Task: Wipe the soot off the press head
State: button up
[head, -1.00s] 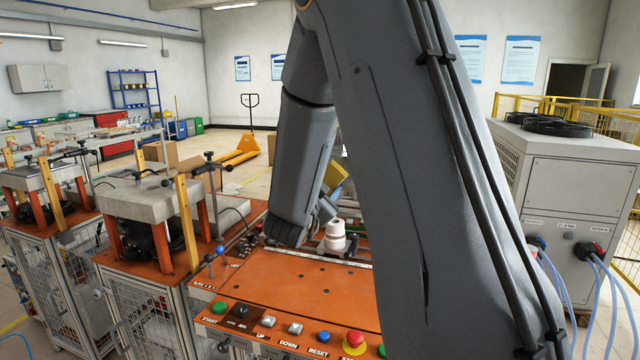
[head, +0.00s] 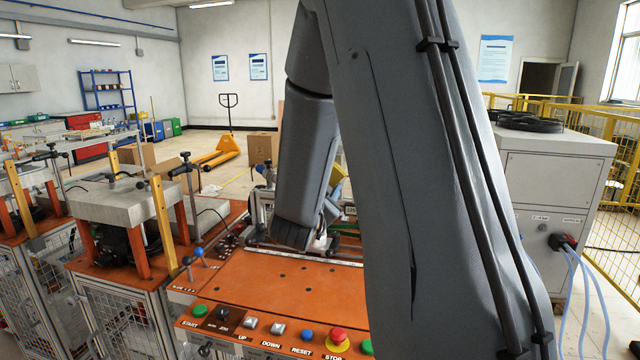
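My grey arm fills the middle of the head view. Its wrist end is over the back of the orange-topped machine table (head: 275,290). My gripper's fingers are hidden behind the arm, so I cannot see whether they hold anything. A small piece of a white part (head: 320,242) shows beside the wrist at the back of the table. A yellow part (head: 339,173) shows partly behind the arm. I cannot make out the press head or any soot; the arm covers much of that area.
A button panel with a red emergency stop (head: 338,336) runs along the table's front edge. Another press station (head: 127,203) is to the left, a grey cabinet (head: 550,170) to the right. The visible front tabletop is clear.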

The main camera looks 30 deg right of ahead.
jog(key=shift+s+d, duration=0.7)
jog(key=shift+w+a, duration=0.1)
jog(key=w+a+b, duration=0.3)
jog(key=w+a, duration=0.7)
jog(key=shift+w, duration=0.15)
dwell(1.1)
jog(key=p+v, duration=0.1)
jog(key=v, duration=0.5)
dwell(0.4)
jog(key=shift+a, duration=0.1)
